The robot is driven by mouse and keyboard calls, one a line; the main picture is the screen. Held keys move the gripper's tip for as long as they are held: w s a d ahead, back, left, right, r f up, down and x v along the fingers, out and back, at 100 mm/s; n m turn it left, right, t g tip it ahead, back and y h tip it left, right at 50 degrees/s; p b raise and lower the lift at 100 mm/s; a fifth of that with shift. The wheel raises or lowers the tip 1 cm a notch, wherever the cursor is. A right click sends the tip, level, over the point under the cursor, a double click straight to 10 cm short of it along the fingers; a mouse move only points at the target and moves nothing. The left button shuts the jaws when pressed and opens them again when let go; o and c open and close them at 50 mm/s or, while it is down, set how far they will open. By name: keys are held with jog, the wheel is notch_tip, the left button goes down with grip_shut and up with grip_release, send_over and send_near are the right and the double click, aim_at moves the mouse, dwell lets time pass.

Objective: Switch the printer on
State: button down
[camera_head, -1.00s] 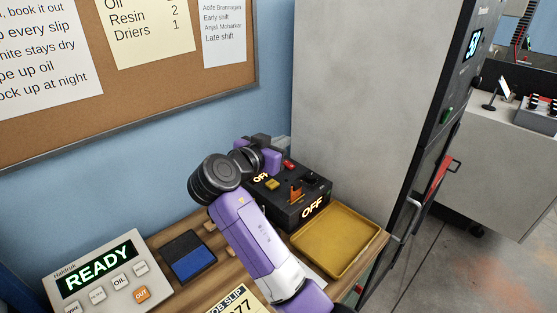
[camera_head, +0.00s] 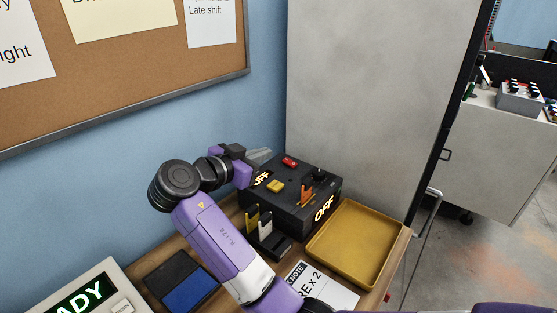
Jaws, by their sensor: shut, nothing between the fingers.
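A black control box (camera_head: 292,205) stands on the wooden bench against the grey cabinet. Its two lit displays both read OFF. On its top are a red button (camera_head: 290,162), a yellow button (camera_head: 275,187), an orange switch (camera_head: 307,193) and a dark knob behind the switch. No label showing the word printer is readable. My gripper (camera_head: 262,156) is shut and empty at the box's back left corner, near the wall. It overlaps the box's edge in the picture; I cannot tell whether it touches. My arm hides part of the bench.
A yellow tray (camera_head: 397,244) lies right of the box. A small black holder with yellow and white pieces (camera_head: 266,232) stands in front of it. A blue and black pad (camera_head: 186,283), a paper note (camera_head: 328,287) and a console reading "ADY" (camera_head: 87,296) lie nearer. A grey cabinet (camera_head: 375,90) rises behind.

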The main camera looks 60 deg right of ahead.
jog(key=p, duration=0.2)
send_over(283, 168)
jog(key=shift+s+d+f, duration=0.1)
jog(key=shift+s+f, duration=0.05)
jog(key=shift+f, duration=0.45)
jog(key=shift+s+d+f, duration=0.1)
jog(key=shift+f, duration=0.45)
jog(key=f, duration=0.2)
jog(key=shift+w+a+f+p, duration=0.2)
jog(key=shift+w+f+p, duration=0.1)
jog(key=shift+p, duration=0.1)
jog(key=shift+f, duration=0.75)
